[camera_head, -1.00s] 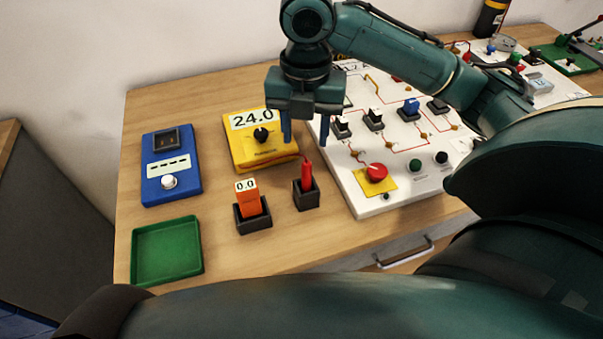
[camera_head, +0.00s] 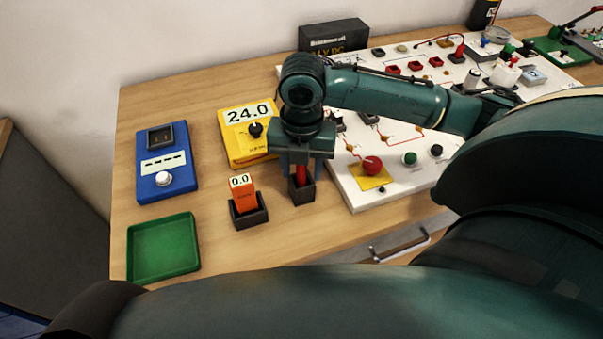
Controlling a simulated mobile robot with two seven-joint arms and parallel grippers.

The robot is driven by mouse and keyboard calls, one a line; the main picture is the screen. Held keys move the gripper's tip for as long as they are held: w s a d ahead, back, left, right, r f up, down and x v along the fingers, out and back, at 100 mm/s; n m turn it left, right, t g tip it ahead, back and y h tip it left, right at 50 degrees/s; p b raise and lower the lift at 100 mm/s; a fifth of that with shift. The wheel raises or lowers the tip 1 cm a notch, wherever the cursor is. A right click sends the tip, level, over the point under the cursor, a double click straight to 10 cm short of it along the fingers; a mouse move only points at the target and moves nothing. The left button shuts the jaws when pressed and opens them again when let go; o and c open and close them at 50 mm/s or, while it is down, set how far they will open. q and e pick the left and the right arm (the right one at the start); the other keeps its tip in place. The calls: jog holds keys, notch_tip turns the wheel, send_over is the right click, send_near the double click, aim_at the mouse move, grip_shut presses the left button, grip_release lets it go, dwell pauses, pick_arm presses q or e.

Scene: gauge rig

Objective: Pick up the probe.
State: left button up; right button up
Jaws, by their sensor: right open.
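The red probe (camera_head: 301,174) stands upright in a small black holder (camera_head: 302,192) on the wooden table. My right gripper (camera_head: 301,168) points down right over it, its two blue fingers apart on the left and right of the probe. The upper part of the probe is hidden by the gripper. I cannot tell whether the fingers touch it. My left gripper is not in view.
An orange gauge (camera_head: 242,194) reading 0.0 stands in a black holder just left. Nearby are a yellow 24.0 box (camera_head: 240,152), a blue device (camera_head: 151,185), an empty green tray (camera_head: 163,257) and a white circuit panel (camera_head: 345,192) on the right.

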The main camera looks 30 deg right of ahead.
jog(key=shift+c, duration=0.3)
jog(key=c, duration=0.6)
grip_shut()
jog(key=shift+r, duration=0.1)
notch_tip(320, 180, up, 9)
jog(key=shift+r+p, duration=0.1)
jog(key=shift+p, duration=0.2)
notch_tip(320, 180, up, 2)
jog(key=shift+r+p, duration=0.1)
jog(key=shift+p, duration=0.65)
notch_tip(320, 180, up, 6)
jog(key=p, duration=0.1)
jog(key=shift+p, duration=0.4)
